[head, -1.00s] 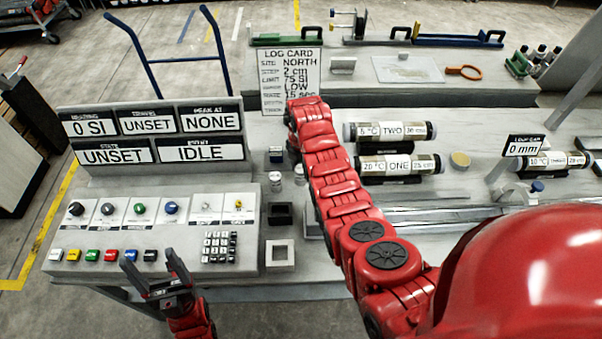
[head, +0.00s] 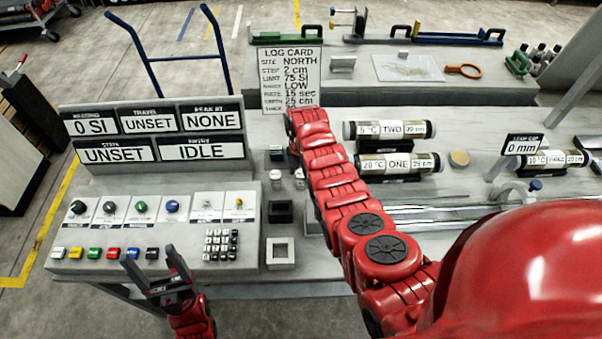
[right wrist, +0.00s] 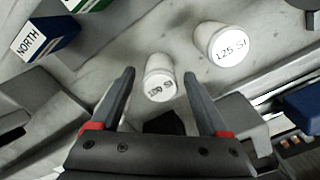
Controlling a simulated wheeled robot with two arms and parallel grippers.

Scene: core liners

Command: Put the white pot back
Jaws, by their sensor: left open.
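Two small white pots stand on the bench. In the right wrist view, one with a label that I cannot read surely (right wrist: 160,80) is between and just beyond my right fingertips. The other, marked 125 SI (right wrist: 222,45), is to its right. In the head view they show as a left pot (head: 275,179) and a right pot (head: 299,178). My right gripper (right wrist: 159,74) is open, with nothing clamped in it; the red arm mostly hides it in the head view. My left gripper (head: 148,264) is open and empty in front of the control panel.
A black square holder (head: 280,223) and a white square holder (head: 280,264) lie in front of the pots. A blue block marked NORTH (right wrist: 45,38) is near the right gripper. The control panel (head: 155,232) is left; labelled core tubes (head: 390,130) are right.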

